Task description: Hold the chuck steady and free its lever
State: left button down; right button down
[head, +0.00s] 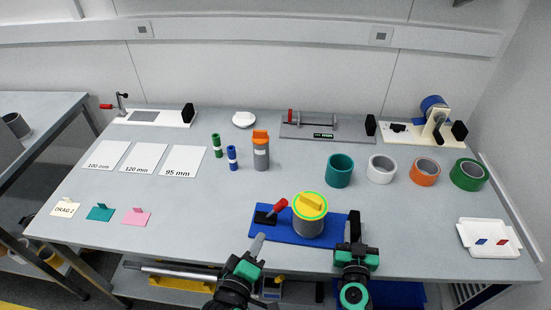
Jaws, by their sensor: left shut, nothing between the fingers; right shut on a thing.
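The chuck is a blue base plate (325,238) near the table's front edge, bearing a grey cylinder (308,225) with a yellow and green top (311,204). Its lever, with a red handle (279,206), slants up to the right from a black mount left of the cylinder. My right gripper (354,238) is shut on the black upright block (355,221) at the plate's right end; the fingers hide part of this contact. My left gripper (259,240) is shut and empty, just in front of the lever mount; I cannot tell whether it touches.
Behind stand an orange-topped grey canister (261,150), green (217,146) and blue (232,158) cylinders and teal (339,171), white, orange and green rings. A white tray (487,240) lies at the right. Bare tabletop (200,220) is left of the plate.

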jog(key=shift+f, duration=0.15)
jog(key=c, duration=1)
grip_release()
jog(key=shift+c, duration=0.2)
